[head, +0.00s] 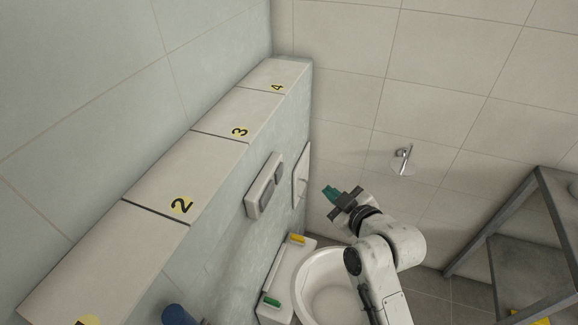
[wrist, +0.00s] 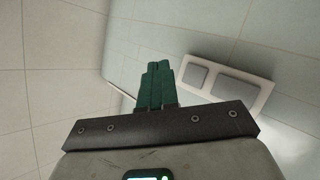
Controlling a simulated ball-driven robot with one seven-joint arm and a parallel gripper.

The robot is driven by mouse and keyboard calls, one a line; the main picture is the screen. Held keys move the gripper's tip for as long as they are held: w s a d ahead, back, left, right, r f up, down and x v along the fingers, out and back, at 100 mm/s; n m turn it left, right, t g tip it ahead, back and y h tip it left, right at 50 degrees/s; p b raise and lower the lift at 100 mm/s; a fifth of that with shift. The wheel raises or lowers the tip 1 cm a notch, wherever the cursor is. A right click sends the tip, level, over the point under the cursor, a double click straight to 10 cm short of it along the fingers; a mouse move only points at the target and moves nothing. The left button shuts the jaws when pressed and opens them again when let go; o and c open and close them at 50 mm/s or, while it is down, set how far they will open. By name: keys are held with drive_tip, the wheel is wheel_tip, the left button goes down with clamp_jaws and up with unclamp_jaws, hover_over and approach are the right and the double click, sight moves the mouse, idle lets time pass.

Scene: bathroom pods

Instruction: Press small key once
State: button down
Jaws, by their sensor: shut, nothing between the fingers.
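A pale flush plate (head: 254,193) with two grey keys is on the side wall below the numbered ledge. It also shows in the wrist view (wrist: 268,92), right of my fingers. The small key (wrist: 195,75) is the one nearer my fingers there; the larger key (wrist: 240,91) is to its right. In the head view the small key (head: 279,171) appears at the plate's far end. My gripper (head: 330,192) has teal fingers, shut and empty, held out to the right of the plate and apart from it. The fingers (wrist: 158,68) cover neither key in the wrist view.
A white wall panel (head: 301,174) is just beyond the plate. A toilet bowl (head: 313,270) is below, with green (head: 271,301) and yellow (head: 297,238) items on a ledge beside it. A wall fitting (head: 403,158) and dark-framed shelf (head: 490,230) are at right.

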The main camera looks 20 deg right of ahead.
sight(279, 174)
drive_tip(key=shift+w+r, duration=0.45)
drive_tip(key=shift+w, duration=0.1)
drive_tip(key=w+a+b, duration=0.1)
drive_tip(key=w+a, duration=0.4)
drive_tip(key=a, duration=0.2)
drive_tip(key=shift+b, duration=0.35)
drive_tip(key=shift+w+a, duration=0.15)
idle(1.8)
drive_tip(key=shift+w+a+f, duration=0.15)
drive_tip(key=shift+w+a, duration=0.1)
